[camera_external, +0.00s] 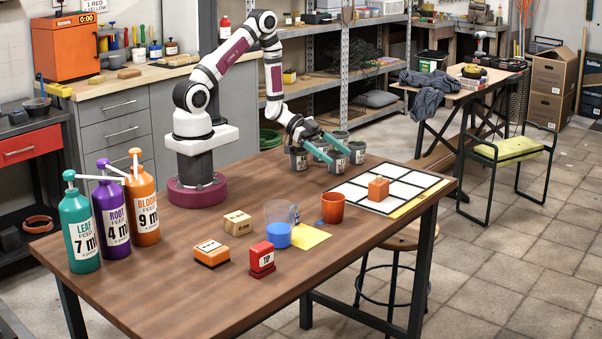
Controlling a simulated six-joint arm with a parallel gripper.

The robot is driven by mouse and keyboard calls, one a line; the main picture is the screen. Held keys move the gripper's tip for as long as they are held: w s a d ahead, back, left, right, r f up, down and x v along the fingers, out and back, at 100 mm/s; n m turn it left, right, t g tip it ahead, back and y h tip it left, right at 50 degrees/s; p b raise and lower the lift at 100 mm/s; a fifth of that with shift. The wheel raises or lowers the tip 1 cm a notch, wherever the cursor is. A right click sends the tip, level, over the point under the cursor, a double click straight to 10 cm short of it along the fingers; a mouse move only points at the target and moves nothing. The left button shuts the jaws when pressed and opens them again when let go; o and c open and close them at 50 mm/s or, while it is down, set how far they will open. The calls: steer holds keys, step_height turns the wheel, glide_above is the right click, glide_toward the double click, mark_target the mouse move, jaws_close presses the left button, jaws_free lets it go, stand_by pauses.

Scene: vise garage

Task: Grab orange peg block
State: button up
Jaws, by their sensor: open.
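The orange peg block (378,189) stands on the white gridded board (345,192) at the right end of the table, with a small peg on top. My gripper (340,156) has two teal fingers, spread apart and pointing right and slightly down. It is to the left of and behind the orange peg block in the picture, apart from it, over or near several small grey cups. I cannot tell its exact height above them. Nothing shows between the fingers.
Small grey cups (299,158) crowd around the gripper. An orange cup (333,208), a clear beaker of blue (278,235), an orange labelled block (212,253), a wooden block (238,222) and a red stamp (262,259) stand mid-table. Pump bottles (79,233) stand left. The front is bare.

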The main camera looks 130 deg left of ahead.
mark_target(375, 180)
steer(key=x, duration=1.5)
steer(key=shift+f, duration=0.1)
steer(key=c, duration=1.4)
